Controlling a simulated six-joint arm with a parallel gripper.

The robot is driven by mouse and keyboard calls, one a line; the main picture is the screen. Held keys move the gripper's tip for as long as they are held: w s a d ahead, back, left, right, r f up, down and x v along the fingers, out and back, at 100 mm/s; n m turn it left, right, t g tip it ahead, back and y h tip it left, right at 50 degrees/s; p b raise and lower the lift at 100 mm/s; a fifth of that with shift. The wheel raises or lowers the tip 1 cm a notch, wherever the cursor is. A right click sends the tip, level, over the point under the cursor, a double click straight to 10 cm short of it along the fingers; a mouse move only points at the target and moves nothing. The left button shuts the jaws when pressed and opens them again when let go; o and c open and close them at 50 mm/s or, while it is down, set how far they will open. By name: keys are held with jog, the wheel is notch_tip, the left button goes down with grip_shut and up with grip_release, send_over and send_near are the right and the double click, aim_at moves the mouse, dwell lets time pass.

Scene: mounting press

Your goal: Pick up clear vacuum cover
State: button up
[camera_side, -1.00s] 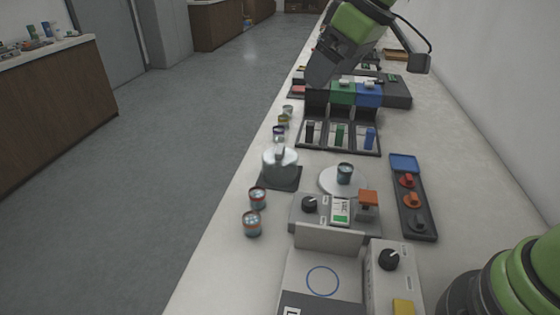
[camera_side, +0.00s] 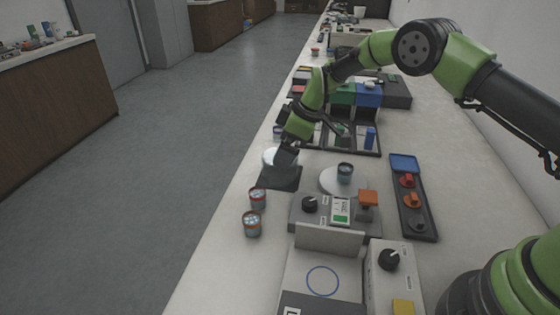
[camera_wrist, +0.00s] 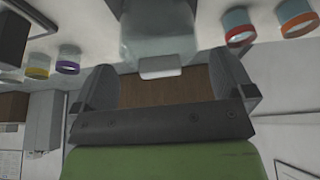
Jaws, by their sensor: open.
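The clear vacuum cover (camera_side: 269,156) stands on a dark square base (camera_side: 281,180) near the bench's left edge. In the wrist view the cover (camera_wrist: 158,30) is a clear pale dome at the top middle, with a light knob (camera_wrist: 160,67) facing me. My gripper (camera_side: 284,157) is at the cover in the side view. In the wrist view my gripper (camera_wrist: 165,82) is open, one finger on each side of the knob. I cannot tell whether a finger touches it.
Two small banded jars (camera_side: 252,223) stand in front of the base. A control box (camera_side: 322,213) is in front, and a rack of bins (camera_side: 355,138) behind. Other banded jars (camera_wrist: 237,28) flank the cover.

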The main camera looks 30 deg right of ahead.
jog(key=shift+x, duration=2.4)
jog(key=c, duration=0.6)
jog(key=shift+c, duration=0.2)
jog(key=shift+r, duration=0.1)
